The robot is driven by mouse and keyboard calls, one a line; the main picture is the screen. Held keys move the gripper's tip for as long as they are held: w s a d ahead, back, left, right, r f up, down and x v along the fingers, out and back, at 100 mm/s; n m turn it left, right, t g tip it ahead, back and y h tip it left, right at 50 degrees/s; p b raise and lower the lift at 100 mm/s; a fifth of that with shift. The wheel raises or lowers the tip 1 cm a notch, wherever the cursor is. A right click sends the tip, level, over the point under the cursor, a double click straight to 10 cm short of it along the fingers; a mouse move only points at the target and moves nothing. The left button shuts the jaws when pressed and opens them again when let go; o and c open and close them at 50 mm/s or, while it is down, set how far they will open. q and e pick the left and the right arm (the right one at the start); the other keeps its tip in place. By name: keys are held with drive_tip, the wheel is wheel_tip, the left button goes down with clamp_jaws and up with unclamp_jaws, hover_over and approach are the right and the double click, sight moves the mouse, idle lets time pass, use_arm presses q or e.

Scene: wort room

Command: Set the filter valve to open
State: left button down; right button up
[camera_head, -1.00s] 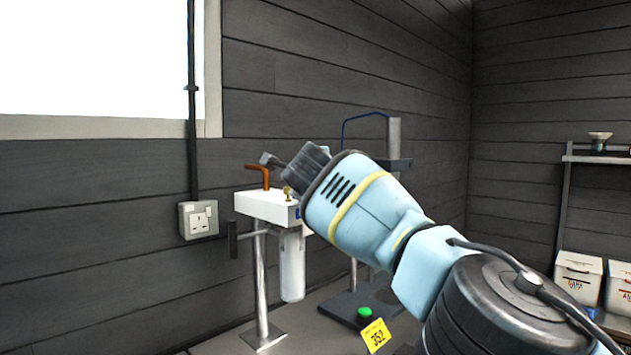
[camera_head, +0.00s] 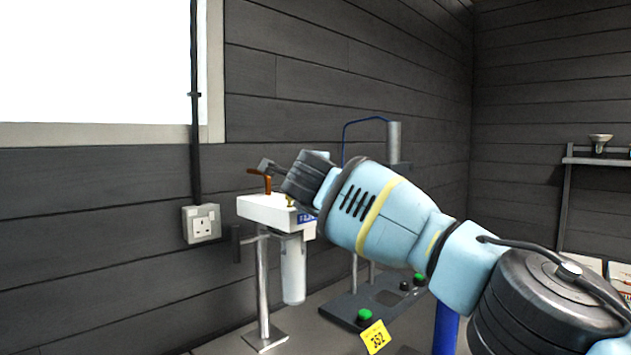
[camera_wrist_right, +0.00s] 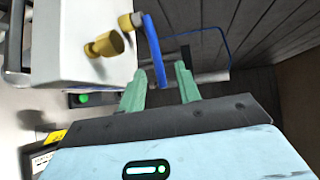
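The white filter head (camera_head: 268,210) stands on a metal post, with a white cylinder (camera_head: 293,270) hanging below it. In the head view my right gripper (camera_head: 268,166) partly hides the top. My left gripper is out of view.
A dark stand (camera_head: 365,300) with a green button (camera_head: 365,316) and a yellow label (camera_head: 375,337) is right of the filter. A wall socket (camera_head: 201,224) is left. A shelf (camera_head: 597,160) is at far right.

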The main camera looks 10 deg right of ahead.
drive_tip(key=shift+v, duration=2.7)
drive_tip(key=shift+c, duration=0.2)
